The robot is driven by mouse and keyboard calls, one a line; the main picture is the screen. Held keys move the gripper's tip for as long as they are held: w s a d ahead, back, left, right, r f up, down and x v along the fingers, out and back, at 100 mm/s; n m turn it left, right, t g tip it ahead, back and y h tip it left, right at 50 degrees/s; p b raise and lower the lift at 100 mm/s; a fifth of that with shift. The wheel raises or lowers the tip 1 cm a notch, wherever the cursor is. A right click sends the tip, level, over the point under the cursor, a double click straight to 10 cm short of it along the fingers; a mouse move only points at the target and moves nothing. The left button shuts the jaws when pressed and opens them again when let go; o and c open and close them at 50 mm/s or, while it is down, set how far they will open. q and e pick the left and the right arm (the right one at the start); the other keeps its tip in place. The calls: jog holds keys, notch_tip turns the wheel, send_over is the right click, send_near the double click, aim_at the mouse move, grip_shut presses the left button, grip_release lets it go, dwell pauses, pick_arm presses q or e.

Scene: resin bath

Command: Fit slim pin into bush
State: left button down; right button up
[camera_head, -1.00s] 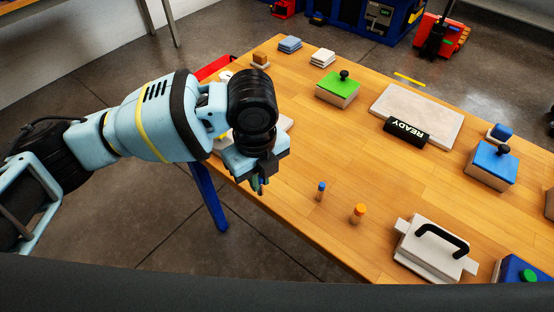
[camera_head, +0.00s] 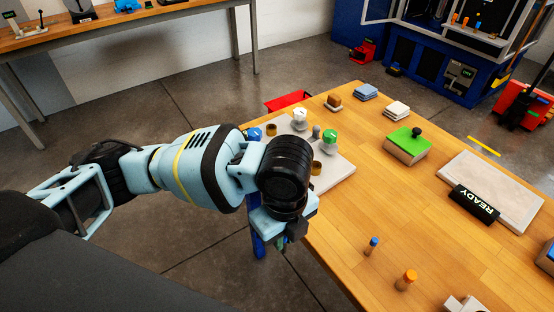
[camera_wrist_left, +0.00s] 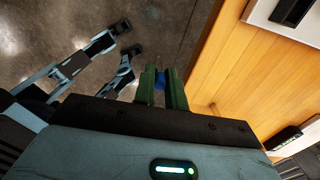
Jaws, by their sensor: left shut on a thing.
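My left gripper (camera_head: 281,243) hangs by the table's left edge, in front of the pale board, in the head view. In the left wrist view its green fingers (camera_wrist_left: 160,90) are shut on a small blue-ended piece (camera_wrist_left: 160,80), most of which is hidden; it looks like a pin. The pale board (camera_head: 343,176) bears brown ring-like bushes (camera_head: 316,168), (camera_head: 271,130) and knobbed pieces, one white-topped (camera_head: 299,116) and one green-topped (camera_head: 330,136). The gripper is apart from the bushes. A slim blue-topped pin (camera_head: 372,246) stands upright on the table. My right gripper is not in view.
A thicker orange-topped pin (camera_head: 405,281) stands near the blue-topped one. A green block (camera_head: 408,143) with a black knob and a grey slab (camera_head: 500,190) with a READY sign (camera_head: 474,204) lie farther right. The middle of the wooden table (camera_head: 390,200) is clear.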

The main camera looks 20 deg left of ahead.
pick_arm(q)
jog(key=s+a+f+n, duration=0.1)
jog(key=a+f+n, duration=0.4)
jog(key=n, duration=0.7)
jog(key=s+a+f+n+p, duration=0.1)
jog(key=a+f+n, duration=0.5)
jog(key=n, duration=0.7)
jog(key=shift+a+f, duration=0.3)
jog(key=shift+a, duration=0.05)
